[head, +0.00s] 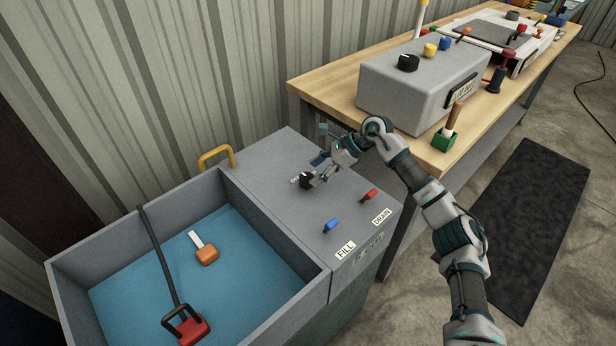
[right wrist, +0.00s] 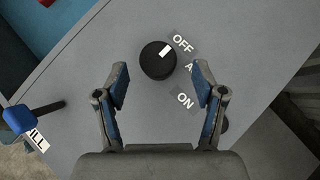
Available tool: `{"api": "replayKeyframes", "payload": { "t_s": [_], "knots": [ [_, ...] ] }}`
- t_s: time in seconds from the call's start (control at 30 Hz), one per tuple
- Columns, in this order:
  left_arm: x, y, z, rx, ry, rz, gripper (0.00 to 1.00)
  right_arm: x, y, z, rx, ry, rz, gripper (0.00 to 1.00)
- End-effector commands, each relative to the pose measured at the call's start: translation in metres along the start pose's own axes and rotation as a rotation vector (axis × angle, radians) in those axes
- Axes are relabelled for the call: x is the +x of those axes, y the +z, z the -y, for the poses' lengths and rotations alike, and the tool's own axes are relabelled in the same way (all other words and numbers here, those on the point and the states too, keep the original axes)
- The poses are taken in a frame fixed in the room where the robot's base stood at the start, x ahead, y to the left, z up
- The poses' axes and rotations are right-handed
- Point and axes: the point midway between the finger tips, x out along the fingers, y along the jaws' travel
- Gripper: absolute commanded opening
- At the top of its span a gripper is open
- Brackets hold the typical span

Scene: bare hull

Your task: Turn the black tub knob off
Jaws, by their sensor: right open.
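The black tub knob (head: 305,180) stands on the grey top panel of the tub (head: 287,160). In the right wrist view the round knob (right wrist: 155,64) has a white mark pointing up and right, towards the side of the OFF label (right wrist: 183,43). The ON label (right wrist: 185,100) lies lower right of the knob. My right gripper (head: 316,172) is open and empty at the knob. In the right wrist view its fingertips (right wrist: 160,84) are spread left and right, with the knob just ahead of the gap between them. My left gripper is not in view.
A blue lever (head: 331,225) by the FILL label and a red lever (head: 369,195) by the DRAIN label stand on the panel. A yellow handle (head: 216,155) is behind. The open basin (head: 215,250) holds tools. A workbench (head: 345,85) carries a grey box (head: 420,80).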

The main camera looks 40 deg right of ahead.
Motion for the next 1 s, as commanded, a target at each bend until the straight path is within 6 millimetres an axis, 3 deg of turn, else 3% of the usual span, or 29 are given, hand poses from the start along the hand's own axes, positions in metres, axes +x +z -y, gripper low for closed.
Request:
{"api": "replayKeyframes", "payload": {
  "t_s": [0.2, 0.4, 1.0],
  "knots": [
    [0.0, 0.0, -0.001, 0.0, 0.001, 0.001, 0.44, -0.05, -0.002, 0.002, 0.002, -0.002, 0.002, 0.7],
    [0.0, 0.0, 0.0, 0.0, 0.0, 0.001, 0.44, -0.073, -0.003, 0.002, 0.003, 0.002, 0.0, 0.7],
    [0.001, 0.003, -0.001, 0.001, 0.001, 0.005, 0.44, -0.077, -0.003, 0.002, 0.002, 0.002, 0.0, 0.7]
  ]
}}
